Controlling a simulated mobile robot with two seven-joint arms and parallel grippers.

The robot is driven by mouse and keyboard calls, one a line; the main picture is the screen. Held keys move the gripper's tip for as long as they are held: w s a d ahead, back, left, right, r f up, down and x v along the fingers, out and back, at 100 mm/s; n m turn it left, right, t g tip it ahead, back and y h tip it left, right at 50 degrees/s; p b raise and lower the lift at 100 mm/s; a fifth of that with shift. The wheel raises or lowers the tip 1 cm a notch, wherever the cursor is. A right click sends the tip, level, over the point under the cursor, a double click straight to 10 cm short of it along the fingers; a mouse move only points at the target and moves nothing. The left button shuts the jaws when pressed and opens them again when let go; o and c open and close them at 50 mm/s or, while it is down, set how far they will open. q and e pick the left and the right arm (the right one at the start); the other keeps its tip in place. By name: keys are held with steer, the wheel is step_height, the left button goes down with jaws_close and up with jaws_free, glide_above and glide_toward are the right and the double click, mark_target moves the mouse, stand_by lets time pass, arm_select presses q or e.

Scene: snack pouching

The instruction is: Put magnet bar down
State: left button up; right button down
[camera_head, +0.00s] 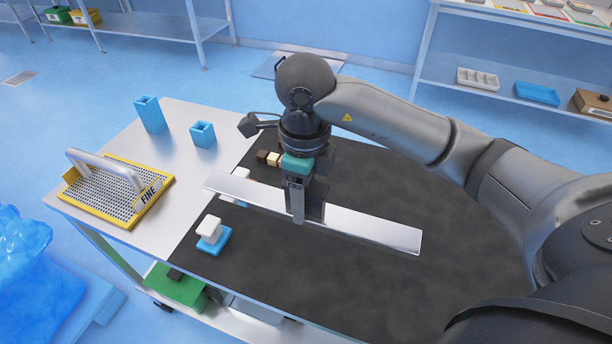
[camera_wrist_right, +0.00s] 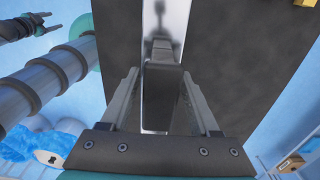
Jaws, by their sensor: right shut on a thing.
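The magnet bar (camera_head: 375,231) is a long, flat, shiny metal bar lying across the picture over the dark mat (camera_head: 400,285). My right gripper (camera_head: 298,212) points down and is shut on the bar near its middle. In the right wrist view, the fingers (camera_wrist_right: 160,100) close around a dark grip, and the shiny bar (camera_wrist_right: 178,18) runs away beyond it. I cannot tell whether the bar touches the mat. My left gripper is outside the head view; a small dark jaw-like part shows at the right wrist view's upper left, too small to read.
A yellow-framed sieve (camera_head: 128,209) marked FINE and two blue open holders (camera_head: 150,115) stand on the table's pale left part. A white-and-blue piece (camera_head: 211,235) stands at the mat's left edge. Small brown and cream blocks (camera_head: 267,157) lie behind the bar. The mat's front right is clear.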

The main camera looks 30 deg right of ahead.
step_height(320, 180, down, 10)
steer(key=shift+w+f+b, duration=0.1)
steer(key=shift+f+b, duration=0.15)
steer(key=shift+b, duration=0.5)
steer(key=c, duration=0.6)
jaws_free()
steer(key=shift+f, duration=0.2)
steer(key=o, duration=0.5)
steer(key=shift+r, duration=0.2)
step_height(320, 180, up, 12)
steer(key=shift+p, duration=0.9)
